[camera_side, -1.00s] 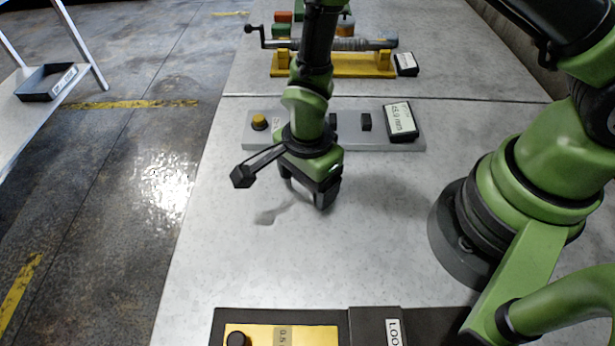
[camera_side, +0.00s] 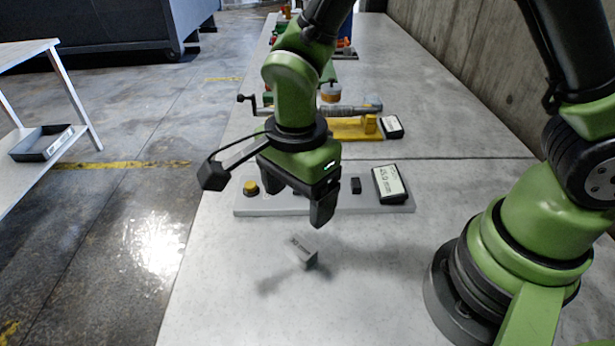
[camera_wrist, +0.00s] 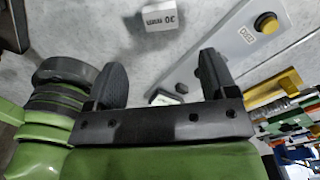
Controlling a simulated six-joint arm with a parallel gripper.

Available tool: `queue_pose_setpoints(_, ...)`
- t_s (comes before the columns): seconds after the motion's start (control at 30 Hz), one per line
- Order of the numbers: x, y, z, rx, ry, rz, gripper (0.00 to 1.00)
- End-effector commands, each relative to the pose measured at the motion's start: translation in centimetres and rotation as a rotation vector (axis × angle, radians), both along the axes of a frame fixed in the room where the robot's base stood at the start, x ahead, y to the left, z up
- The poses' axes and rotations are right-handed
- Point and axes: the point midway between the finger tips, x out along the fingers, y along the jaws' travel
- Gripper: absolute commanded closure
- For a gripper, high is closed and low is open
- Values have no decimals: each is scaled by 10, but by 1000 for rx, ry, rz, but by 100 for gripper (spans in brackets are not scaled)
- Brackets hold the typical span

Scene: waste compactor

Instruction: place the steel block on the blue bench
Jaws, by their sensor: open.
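The steel block (camera_side: 303,252) is small and grey and shows below my gripper (camera_side: 298,198) in the side view, apart from the jaws. It looks tilted, and I cannot tell whether it touches the table. In the wrist view the block (camera_wrist: 160,17) carries a "30 mm" label and lies beyond the open, empty jaws (camera_wrist: 162,68). No clearly blue bench shows; a pale bench (camera_side: 30,45) stands at the far left.
A grey fixture plate (camera_side: 290,207) with a yellow button and a display (camera_side: 390,184) lies just behind my gripper. A yellow stand (camera_side: 350,130) holds a crank shaft behind it. A dark tray (camera_side: 45,143) sits on the pale bench's lower shelf.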

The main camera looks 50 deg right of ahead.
Motion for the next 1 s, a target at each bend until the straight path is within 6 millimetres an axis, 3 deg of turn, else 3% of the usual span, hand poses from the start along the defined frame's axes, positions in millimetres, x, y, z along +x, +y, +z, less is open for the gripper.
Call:
queue_pose_setpoints(0.17, 0, -1, 5, 2, -4, 5, 21)
queue_pose_setpoints(0.27, 2, -5, 19, 19, -28, 45, 21)
queue_pose_setpoints(0.47, -6, -37, 88, 70, -178, 301, 21)
queue_pose_setpoints(0.7, -51, -80, 160, 13, -430, 720, 21)
queue_pose_setpoints(0.83, -80, -94, 179, -77, -548, 925, 21)
queue_pose_setpoints(1.0, -104, -101, 188, -185, -632, 1103, 21)
